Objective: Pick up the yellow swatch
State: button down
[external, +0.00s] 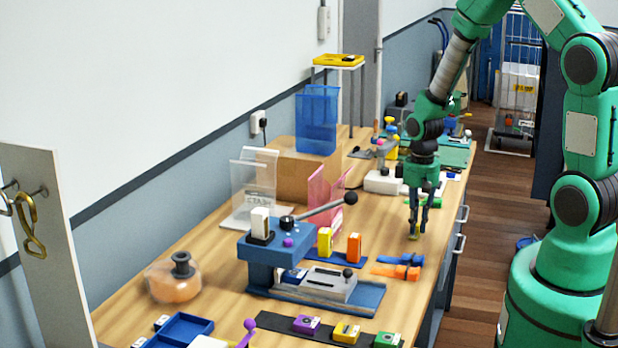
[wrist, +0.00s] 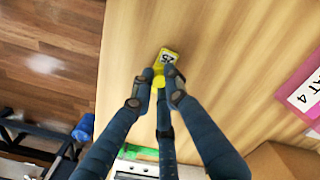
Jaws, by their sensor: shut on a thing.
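The yellow swatch (wrist: 169,56) is a small yellow piece with a white, dark-marked label, in the wrist view just beyond my fingertips. My gripper (wrist: 159,78) is shut on it, with the fingers closing around its near end. In the external view my gripper (external: 415,234) points straight down over the right part of the bench, and a bit of yellow shows between its fingertips. The fingers hide part of the swatch. I cannot tell whether it touches the wood or hangs just above it.
A blue lever press (external: 272,257) stands left of my gripper. Yellow (external: 325,242) and orange (external: 354,247) blocks stand on a blue base nearby. Orange and blue pieces (external: 398,268) lie in front. A pink panel (external: 326,192) stands behind. Bare wood surrounds my fingertips.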

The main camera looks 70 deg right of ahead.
aim_at(419, 226)
jog(key=r, duration=0.2)
jog(key=r+p, duration=0.1)
jog(key=shift+s+a+r, duration=0.2)
jog(key=shift+s, duration=0.1)
jog(key=s+a+r+p, duration=0.1)
jog(key=s+a, duration=0.7)
jog(key=s, duration=0.4)
jog(key=shift+s+a, duration=0.25)
jog(key=shift+a, duration=0.15)
jog(key=shift+r, duration=0.1)
